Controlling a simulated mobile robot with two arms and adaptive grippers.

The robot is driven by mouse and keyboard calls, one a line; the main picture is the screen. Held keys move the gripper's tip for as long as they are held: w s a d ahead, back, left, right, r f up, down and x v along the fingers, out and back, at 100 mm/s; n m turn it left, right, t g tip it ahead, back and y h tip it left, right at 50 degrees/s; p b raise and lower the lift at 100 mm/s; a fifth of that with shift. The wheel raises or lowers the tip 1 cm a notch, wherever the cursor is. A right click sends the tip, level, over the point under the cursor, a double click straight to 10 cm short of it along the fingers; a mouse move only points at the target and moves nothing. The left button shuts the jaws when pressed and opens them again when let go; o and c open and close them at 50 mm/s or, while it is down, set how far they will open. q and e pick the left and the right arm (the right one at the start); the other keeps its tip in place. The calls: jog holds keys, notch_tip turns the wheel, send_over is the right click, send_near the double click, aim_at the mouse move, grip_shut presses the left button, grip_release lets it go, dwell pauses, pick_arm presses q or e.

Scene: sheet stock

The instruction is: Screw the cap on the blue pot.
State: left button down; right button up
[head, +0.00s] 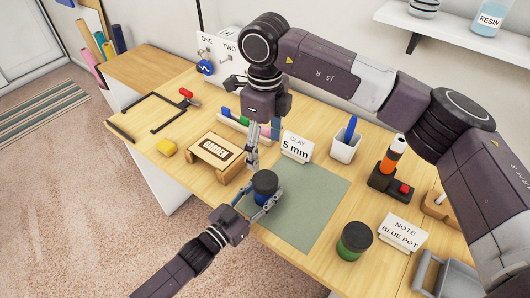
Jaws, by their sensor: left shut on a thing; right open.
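The blue pot (263,198) stands on the green mat (312,200) near its left corner. A dark cap (265,181) sits on top of it; I cannot tell whether it is threaded. My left gripper (257,201) is shut on the blue pot from the front left, a finger on each side. My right gripper (252,160) points down, open and empty, just above and behind the cap, apart from it.
A green pot (352,246) with a dark lid stands right of the mat, by the "NOTE BLUE POT" card (400,233). Behind are a "CLAY 5 mm" card (296,147) and a white pen cup (345,147).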

pick_arm(q)
jog(key=c, duration=1)
grip_release()
jog(key=v, duration=1.2)
